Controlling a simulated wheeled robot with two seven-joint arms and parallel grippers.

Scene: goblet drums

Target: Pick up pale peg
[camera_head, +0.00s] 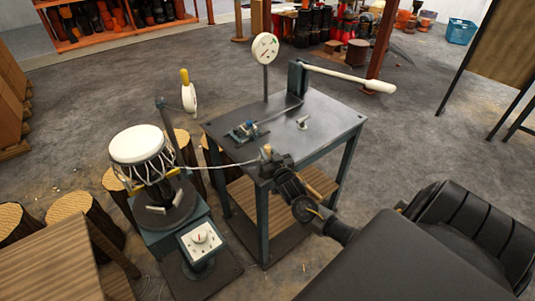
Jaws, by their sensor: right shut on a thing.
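My right gripper (270,159) reaches in from the lower right to the near edge of the dark metal table (335,122). It is shut on a small pale peg (267,149), whose top shows above the fingertips. The rest of the peg is hidden by the gripper. A pale cord (228,165) runs from the drum (142,146) on the left toward the gripper; I cannot tell whether it touches the peg. My left gripper is not in view.
The drum rests on a dark stand (178,238). Log stools (74,207) stand at left.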

